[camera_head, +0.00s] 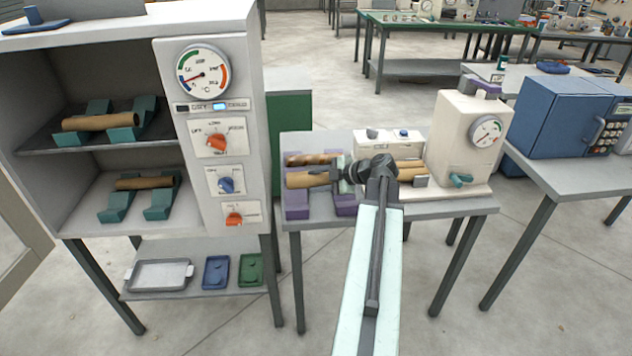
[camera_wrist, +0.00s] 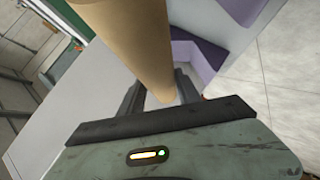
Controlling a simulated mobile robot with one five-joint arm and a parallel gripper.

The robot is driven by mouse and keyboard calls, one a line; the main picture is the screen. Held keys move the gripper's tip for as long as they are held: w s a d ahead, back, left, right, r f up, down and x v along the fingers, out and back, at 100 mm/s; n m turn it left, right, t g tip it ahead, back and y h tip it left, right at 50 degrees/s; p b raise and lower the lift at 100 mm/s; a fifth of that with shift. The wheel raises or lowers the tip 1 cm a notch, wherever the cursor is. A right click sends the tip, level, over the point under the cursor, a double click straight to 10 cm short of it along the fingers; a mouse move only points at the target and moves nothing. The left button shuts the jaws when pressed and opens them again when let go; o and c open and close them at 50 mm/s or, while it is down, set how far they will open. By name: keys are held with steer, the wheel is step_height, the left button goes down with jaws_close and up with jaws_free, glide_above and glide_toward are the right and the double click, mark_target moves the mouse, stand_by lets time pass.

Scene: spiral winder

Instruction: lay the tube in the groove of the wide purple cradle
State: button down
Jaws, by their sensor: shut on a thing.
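A tan cardboard tube (camera_head: 303,180) is between the jaws of my gripper (camera_head: 339,173), which is shut on it. In the wrist view the tube (camera_wrist: 132,42) rises large between the two fingers. The purple cradle (camera_head: 297,205) stands at the left end of the middle table. In the head view the tube lies across the cradle's blocks in the picture; I cannot tell whether it touches them. Purple blocks of the cradle (camera_wrist: 196,55) also show right of the tube in the wrist view. My gripper and wrist hide part of the cradle and tube.
A darker brown tube (camera_head: 314,158) lies just behind the held one. The cream winder (camera_head: 465,140) with a gauge stands at right on the same table. The cabinet (camera_head: 225,110) at left has two tubes on teal cradles. A blue machine (camera_head: 560,115) is farther right.

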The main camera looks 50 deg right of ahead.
step_height(320, 180, down, 6)
steer(key=b, duration=0.4)
steer(key=shift+b, duration=0.35)
steer(key=shift+r, duration=0.1)
steer(key=c, duration=0.8)
jaws_free()
steer(key=shift+o, duration=0.2)
steer(key=p+v, duration=0.4)
steer(key=v, duration=0.3)
steer(key=shift+s+r, duration=0.1)
steer(key=shift+r, duration=0.2)
steer(key=shift+s, duration=0.2)
